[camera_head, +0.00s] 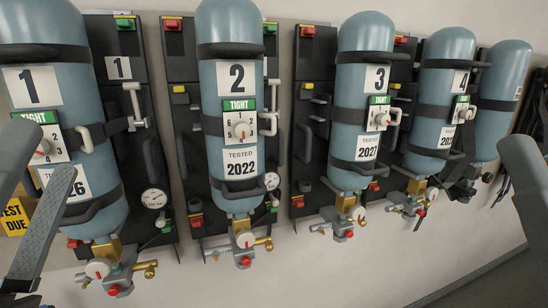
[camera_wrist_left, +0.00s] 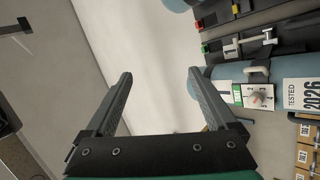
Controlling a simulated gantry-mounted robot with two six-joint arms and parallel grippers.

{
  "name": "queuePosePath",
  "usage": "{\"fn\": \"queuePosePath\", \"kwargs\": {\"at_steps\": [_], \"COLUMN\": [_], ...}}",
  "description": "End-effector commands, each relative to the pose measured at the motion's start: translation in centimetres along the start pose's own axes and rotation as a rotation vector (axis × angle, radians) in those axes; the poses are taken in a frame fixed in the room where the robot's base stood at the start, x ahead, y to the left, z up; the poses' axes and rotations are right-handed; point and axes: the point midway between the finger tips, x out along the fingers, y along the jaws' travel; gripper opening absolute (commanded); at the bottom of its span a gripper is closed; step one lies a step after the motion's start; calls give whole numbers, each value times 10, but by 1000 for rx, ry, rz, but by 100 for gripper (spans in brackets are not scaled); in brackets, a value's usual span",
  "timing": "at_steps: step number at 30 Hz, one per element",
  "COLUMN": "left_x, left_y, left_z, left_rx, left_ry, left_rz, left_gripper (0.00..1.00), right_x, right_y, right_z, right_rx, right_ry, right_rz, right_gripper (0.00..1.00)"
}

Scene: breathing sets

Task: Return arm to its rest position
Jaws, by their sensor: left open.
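My left gripper (camera_head: 48,148) is at the left edge of the head view, in front of the breathing set numbered 1 (camera_head: 40,85). Its two dark grey fingers stand apart with nothing between them. In the left wrist view the left gripper (camera_wrist_left: 160,73) is also open and empty, with pale wall and floor beyond the gap. Set 1 also shows there at the right, by its valve panel (camera_wrist_left: 254,96) and its 2026 label (camera_wrist_left: 303,94), apart from the fingers.
More blue cylinders, numbered 2 (camera_head: 230,100), 3 (camera_head: 363,100) and 4 (camera_head: 440,90), hang on black backplates along the wall, with another at the far right (camera_head: 505,75). Gauges and brass valves stick out below. A yellow TEST DUE tag (camera_head: 14,218) is at left.

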Motion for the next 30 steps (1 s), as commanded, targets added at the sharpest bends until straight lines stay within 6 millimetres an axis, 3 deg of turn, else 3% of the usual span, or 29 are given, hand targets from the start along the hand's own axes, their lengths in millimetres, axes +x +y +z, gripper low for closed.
{"fn": "queuePosePath", "kwargs": {"at_steps": [3,10,12,21,25,30], "left_x": [-3,-1,33,120,142,146], "left_y": [22,32,64,144,164,168], "left_z": [-8,-12,-29,-74,-84,-87], "left_rx": [392,1069,1052,1049,1048,1048], "left_ry": [28,56,56,54,53,53], "left_rz": [54,63,63,61,60,60], "left_gripper": [90,90,90,90,90,90], "right_x": [0,5,41,135,158,163], "right_y": [0,0,0,0,1,1], "right_z": [0,-4,-38,-125,-146,-150], "right_rx": [0,0,0,0,0,0], "right_ry": [0,-1,-2,1,1,0], "right_rz": [0,0,0,0,0,0], "right_gripper": [50,50,50,50,50,50]}}
